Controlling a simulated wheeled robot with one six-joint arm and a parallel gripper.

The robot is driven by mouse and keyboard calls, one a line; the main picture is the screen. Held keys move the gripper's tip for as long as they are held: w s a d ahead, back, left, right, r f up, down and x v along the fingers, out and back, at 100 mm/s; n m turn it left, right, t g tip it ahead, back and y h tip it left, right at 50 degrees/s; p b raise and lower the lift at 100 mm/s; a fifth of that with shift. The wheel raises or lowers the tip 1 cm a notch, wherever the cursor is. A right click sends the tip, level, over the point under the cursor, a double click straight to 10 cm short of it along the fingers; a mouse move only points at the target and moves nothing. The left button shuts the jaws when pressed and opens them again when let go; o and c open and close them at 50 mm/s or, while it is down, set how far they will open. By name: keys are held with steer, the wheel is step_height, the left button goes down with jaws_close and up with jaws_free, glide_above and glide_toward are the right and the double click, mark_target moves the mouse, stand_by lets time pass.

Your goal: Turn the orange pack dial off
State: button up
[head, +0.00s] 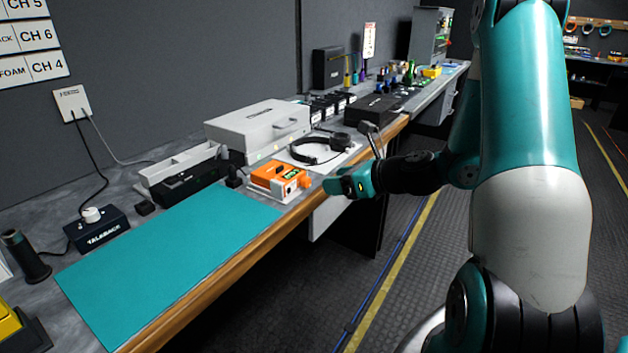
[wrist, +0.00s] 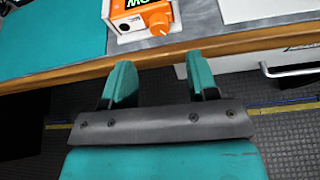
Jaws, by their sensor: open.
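The orange pack (head: 279,179) sits on a white base on the bench, just past the far right end of the teal mat. Its orange dial (head: 305,181) is on the side facing the bench's front edge. In the wrist view the pack (wrist: 125,8) is at the top, with the dial (wrist: 158,19) at its right, ahead of the fingers. My gripper (wrist: 160,78) is open and empty, with its fingertips close to the wooden bench edge and short of the dial. In the head view my gripper (head: 333,185) is right of the pack, apart from it.
The teal mat (head: 180,262) lies clear in front. A headset (head: 318,150) and a grey case (head: 258,131) stand behind the pack. The wooden bench edge (head: 240,264) runs below my gripper. A talkback box (head: 98,229) is at the left.

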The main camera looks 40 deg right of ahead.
mark_target(309, 183)
steer(key=x, duration=0.7)
steer(key=shift+a, duration=0.1)
